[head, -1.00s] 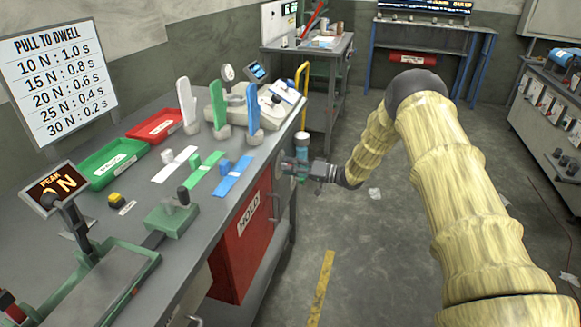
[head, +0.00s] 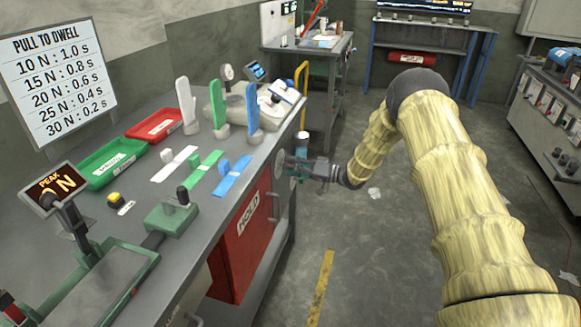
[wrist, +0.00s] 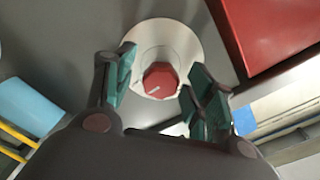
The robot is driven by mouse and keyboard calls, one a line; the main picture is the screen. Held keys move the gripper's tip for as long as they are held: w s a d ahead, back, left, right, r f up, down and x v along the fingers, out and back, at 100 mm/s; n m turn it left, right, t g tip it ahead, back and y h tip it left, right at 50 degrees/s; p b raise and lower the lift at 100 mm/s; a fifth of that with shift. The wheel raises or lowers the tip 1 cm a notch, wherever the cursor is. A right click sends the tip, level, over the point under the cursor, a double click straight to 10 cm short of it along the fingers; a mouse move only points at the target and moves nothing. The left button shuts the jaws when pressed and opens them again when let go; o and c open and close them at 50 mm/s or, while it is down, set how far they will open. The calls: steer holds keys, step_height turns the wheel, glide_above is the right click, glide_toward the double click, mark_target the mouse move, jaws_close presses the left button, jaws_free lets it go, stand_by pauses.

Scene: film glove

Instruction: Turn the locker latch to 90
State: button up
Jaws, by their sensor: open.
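The locker latch (wrist: 160,80) shows in the wrist view as a red faceted knob with a short pale mark, set in the middle of a round white plate (wrist: 185,38). My gripper (wrist: 160,88) is open, with one green-padded finger on each side of the knob. I cannot tell whether either finger touches it. In the head view my gripper (head: 291,168) is at the side of the bench, by the edge of the plate (head: 279,172). The knob itself is hidden there. The red HOLD locker (head: 240,245) is below and to the left of my gripper.
The bench (head: 215,215) carries green (head: 108,166) and red (head: 153,128) trays, upright coloured paddles and a lever device. A yellow rail (head: 302,90) and a blue cylinder (wrist: 28,105) are close to my gripper. The floor (head: 350,240) right of the bench is mostly clear.

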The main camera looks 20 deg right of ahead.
steer(key=v, duration=1.1)
steer(key=shift+s, duration=0.1)
steer(key=s+a+f+m+h+p, duration=0.1)
steer(key=s+a+f+h, duration=0.25)
steer(key=s+f, duration=0.35)
steer(key=s+a+f+m+g+h+p, duration=0.1)
steer(key=s+a+f+h+p, duration=0.15)
steer(key=s+a+f, duration=0.35)
steer(key=s+a+f+m+h+p, duration=0.1)
steer(key=s+a+f+m+h, duration=0.2)
steer(key=s+f, duration=0.55)
steer(key=s+a+n+g+h+p, duration=0.1)
steer(key=s+g+h, duration=0.5)
steer(key=s, duration=2.9)
steer(key=n+g+p, duration=0.1)
steer(key=n+g, duration=0.1)
steer(key=g, duration=0.1)
steer(key=shift+a+r+n, duration=0.35)
steer(key=shift+n, duration=0.05)
